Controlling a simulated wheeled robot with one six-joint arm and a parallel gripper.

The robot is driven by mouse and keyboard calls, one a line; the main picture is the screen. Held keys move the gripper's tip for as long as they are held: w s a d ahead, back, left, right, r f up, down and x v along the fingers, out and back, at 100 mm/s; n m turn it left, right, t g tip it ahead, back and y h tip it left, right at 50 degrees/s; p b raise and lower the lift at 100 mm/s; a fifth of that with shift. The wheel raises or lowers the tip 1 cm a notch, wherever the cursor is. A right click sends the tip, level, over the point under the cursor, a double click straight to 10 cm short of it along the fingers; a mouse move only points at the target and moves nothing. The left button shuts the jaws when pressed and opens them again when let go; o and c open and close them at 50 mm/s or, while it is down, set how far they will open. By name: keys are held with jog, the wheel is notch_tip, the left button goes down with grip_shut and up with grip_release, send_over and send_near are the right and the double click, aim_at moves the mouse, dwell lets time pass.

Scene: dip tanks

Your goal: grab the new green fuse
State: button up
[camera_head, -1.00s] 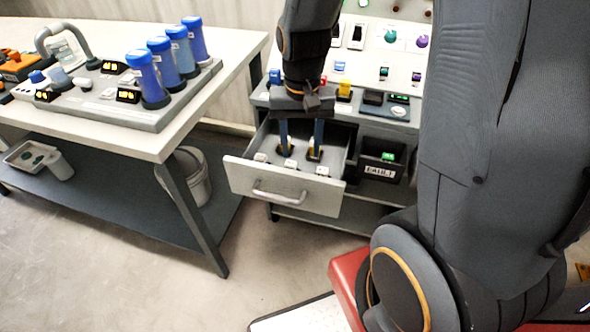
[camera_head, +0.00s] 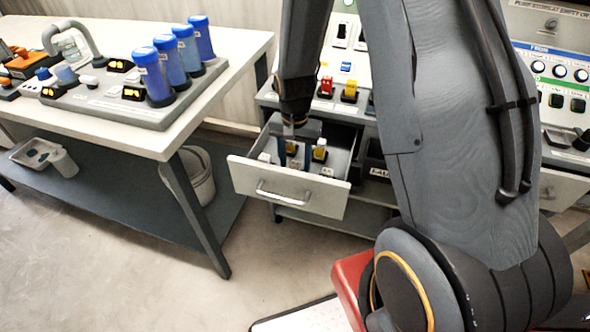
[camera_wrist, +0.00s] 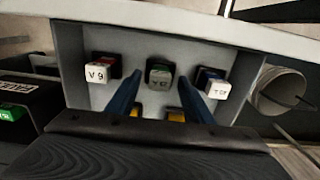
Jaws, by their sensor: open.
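The green fuse (camera_wrist: 159,76) stands in the open drawer (camera_head: 243,178), in the middle of a row in the wrist view. Its pale top carries a label too dim to read. My gripper (camera_wrist: 160,88) is open, and its two blue fingers point toward the green fuse, one on each side. I cannot tell if they touch it. In the head view my gripper (camera_head: 294,156) reaches down into the drawer and the green fuse cannot be made out clearly there. A red fuse (camera_wrist: 102,70) marked V9 stands left of it and a blue fuse (camera_wrist: 212,83) right of it.
Yellow fuses (camera_wrist: 176,115) show near my gripper's base. The drawer front and walls stand close around my fingers. The FAULT bin (camera_wrist: 20,100) beside the drawer holds a green piece (camera_wrist: 11,113). A bench (camera_head: 150,140) with blue cylinders stands to the left.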

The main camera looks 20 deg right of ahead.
jog(key=shift+f, duration=0.85)
jog(key=c, duration=1.1)
jog(key=shift+r, duration=0.1)
jog(key=shift+c, duration=0.2)
